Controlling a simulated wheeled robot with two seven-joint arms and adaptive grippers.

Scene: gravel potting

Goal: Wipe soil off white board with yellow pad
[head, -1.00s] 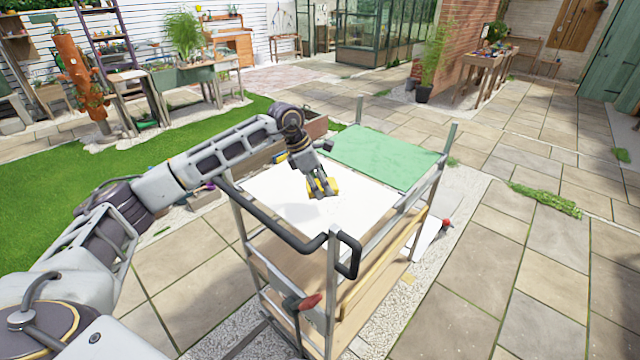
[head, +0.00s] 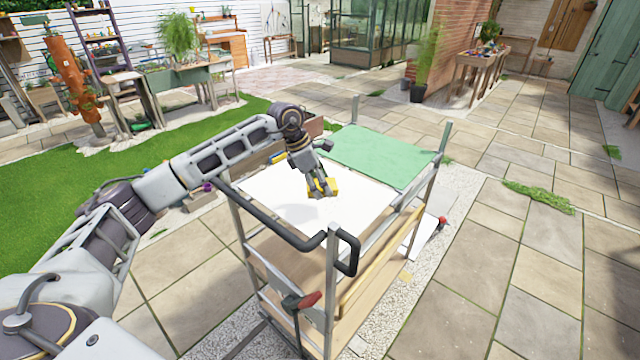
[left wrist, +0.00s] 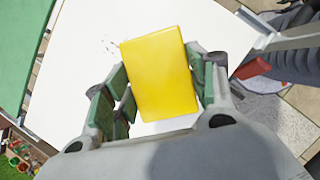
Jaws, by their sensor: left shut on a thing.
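My left gripper (head: 322,188) is shut on the yellow pad (head: 313,184) and holds it over the white board (head: 270,195). In the left wrist view the yellow pad (left wrist: 160,75) sits between the two fingers, and the white board (left wrist: 80,60) lies behind it. A few small dark specks of soil (left wrist: 108,45) show on the board just left of the pad's upper edge. I cannot tell whether the pad touches the board. My right gripper is not in view.
The board lies on top of a metal cart (head: 335,290) with wooden shelves below. A green mat (head: 385,155) covers the far part of the top. A black handle (head: 345,250) and a red-gripped tool (head: 308,300) are at the near end. Paving surrounds the cart.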

